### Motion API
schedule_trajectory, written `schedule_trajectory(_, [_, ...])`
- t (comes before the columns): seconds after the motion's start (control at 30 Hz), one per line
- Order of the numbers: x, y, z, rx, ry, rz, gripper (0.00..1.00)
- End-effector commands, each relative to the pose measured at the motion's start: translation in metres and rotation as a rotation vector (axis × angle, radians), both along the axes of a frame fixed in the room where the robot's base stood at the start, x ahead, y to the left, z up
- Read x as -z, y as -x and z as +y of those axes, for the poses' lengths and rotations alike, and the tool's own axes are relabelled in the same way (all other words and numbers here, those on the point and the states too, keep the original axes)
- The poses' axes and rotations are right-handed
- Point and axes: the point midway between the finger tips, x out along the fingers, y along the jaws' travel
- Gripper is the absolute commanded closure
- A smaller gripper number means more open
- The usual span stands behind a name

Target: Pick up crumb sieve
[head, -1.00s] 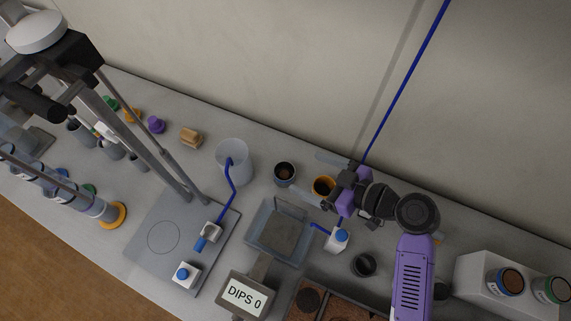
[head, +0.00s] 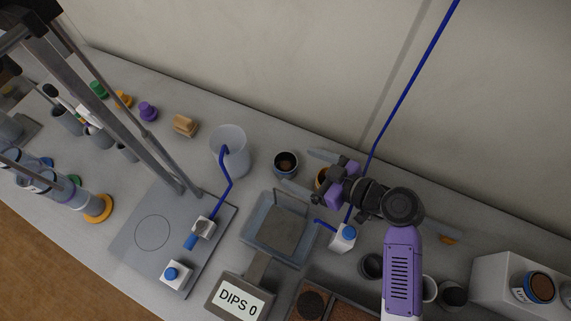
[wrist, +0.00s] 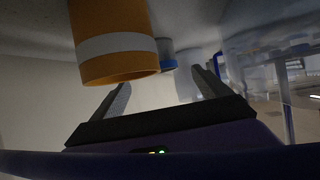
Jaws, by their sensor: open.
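No thing in view is labelled as the crumb sieve, so I cannot tell for certain which it is.
A grey cup (head: 286,163) and a clear beaker (head: 230,150) with a blue tube stand to the left. A white block (head: 490,280) stands right. The wall is close behind.

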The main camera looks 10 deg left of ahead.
Motion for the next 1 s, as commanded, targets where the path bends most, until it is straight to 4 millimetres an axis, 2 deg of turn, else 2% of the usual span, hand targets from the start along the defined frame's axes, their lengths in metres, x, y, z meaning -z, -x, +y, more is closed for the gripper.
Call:
schedule_trajectory(0.3, [0.016,-0.019,0.033,-0.001,0.001,0.000,0.12])
schedule_trajectory(0.63, [0.020,-0.022,0.038,0.000,0.002,-0.001,0.12])
schedule_trajectory(1.0, [0.020,-0.022,0.038,0.000,0.001,0.000,0.85])
